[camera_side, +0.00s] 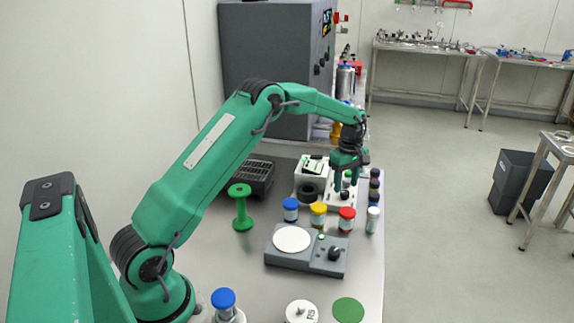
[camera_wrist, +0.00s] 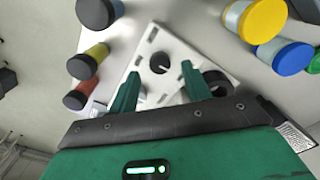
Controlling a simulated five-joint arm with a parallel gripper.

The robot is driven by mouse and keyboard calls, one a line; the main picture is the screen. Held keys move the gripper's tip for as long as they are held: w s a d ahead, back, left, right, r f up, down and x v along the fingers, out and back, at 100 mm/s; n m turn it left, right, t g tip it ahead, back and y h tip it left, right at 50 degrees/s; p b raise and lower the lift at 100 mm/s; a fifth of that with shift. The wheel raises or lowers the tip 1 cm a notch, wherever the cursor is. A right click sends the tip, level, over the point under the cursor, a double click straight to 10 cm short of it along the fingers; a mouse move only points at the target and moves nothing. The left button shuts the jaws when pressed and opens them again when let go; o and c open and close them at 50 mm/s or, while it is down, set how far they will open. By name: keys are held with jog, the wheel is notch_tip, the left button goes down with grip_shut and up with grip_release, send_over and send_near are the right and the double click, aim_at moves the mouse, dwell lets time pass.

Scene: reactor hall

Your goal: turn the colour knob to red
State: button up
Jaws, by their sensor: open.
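A white panel (camera_wrist: 175,38) with a round black knob (camera_wrist: 160,62) and small dark slots lies in front of my gripper in the wrist view. I see no colour marks around the knob, so I cannot tell its setting. My gripper (camera_wrist: 160,73) is open, one green finger on each side of the knob, with clear gaps and nothing held. In the side view my gripper (camera_side: 349,178) points down over the white panel (camera_side: 333,200) and hides part of it.
Vials with dark caps (camera_wrist: 85,65) stand left of the panel in the wrist view. Jars with blue, yellow and red lids (camera_side: 347,212) stand nearby in the side view. A grey device (camera_side: 300,263) with a white disc and its own dark knob stands in front. A green spool (camera_side: 240,205) stands left.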

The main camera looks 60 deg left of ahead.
aim_at(345, 195)
jog(key=shift+f, duration=1.35)
jog(key=c, duration=1)
